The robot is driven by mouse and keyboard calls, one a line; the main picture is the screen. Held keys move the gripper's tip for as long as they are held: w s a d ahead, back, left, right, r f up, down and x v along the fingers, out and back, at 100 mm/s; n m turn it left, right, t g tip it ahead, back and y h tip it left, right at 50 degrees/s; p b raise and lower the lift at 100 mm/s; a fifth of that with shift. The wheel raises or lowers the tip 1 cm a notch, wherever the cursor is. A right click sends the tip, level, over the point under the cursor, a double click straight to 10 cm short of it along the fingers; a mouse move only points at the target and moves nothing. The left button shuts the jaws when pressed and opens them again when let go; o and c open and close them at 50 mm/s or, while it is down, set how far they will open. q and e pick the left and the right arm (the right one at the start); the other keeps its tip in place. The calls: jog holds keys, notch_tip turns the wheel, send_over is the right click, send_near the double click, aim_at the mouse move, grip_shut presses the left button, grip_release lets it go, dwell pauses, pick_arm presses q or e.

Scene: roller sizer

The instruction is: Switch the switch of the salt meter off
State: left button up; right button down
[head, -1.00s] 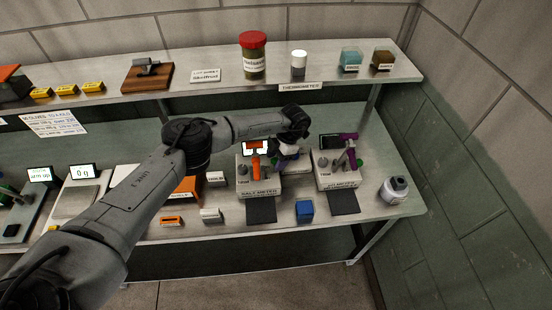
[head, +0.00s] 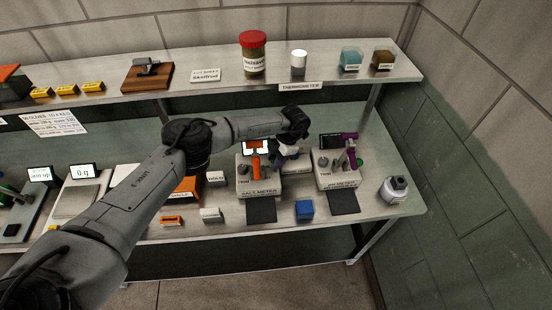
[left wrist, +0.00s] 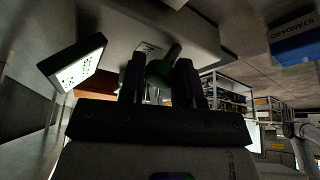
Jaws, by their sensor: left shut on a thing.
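The salt meter (head: 259,188) is a light box on the bench with an orange probe (head: 255,166) on its front and a lit screen behind. My left gripper (head: 284,158) is at its right rear side, small and partly hidden in the head view. A lit screen (left wrist: 74,65) shows at left. My right gripper is in neither view.
The pH meter (head: 338,180) with a purple probe stands close on the right. The shelf (head: 210,88) runs above.

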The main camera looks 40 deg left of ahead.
pick_arm(q)
jog(key=shift+s+d+r+p, duration=0.1)
jog(key=shift+r+p, duration=0.15)
jog(key=shift+p, duration=0.25)
jog(key=t+y+p, duration=0.1)
jog(key=p, duration=0.2)
jog(key=s+d+t+y+p, duration=0.1)
jog(key=y+p, duration=0.1)
jog(key=shift+d+r+n+t+p, duration=0.1)
jog(key=shift+r+n+t+p, duration=0.2)
jog(key=shift+r+t+p, duration=0.1)
jog(key=shift+s+d+f+y+p, duration=0.1)
jog(key=shift+s+d+y+p, duration=0.1)
jog(key=shift+y+p, duration=0.15)
jog(key=shift+s+d+f+n+t+y+p, duration=0.2)
jog(key=shift+t+y+p, duration=0.1)
jog(key=shift+t+y, duration=0.2)
jog(key=shift+s+d+f+n+t+y+p, duration=0.1)
jog(key=shift+s+d+n+t+y+p, duration=0.1)
jog(key=shift+t+y+p, duration=0.3)
jog(key=shift+s+d+f+n+t+y, duration=0.15)
jog(key=shift+s+d+f+t+y, duration=0.1)
jog(key=shift+t+y, duration=0.35)
jog(key=shift+s+d+f+n+t+y, duration=0.1)
jog(key=shift+s+d+n+t+y, duration=0.1)
jog(key=shift+t+y, duration=0.35)
jog(key=o, duration=0.9)
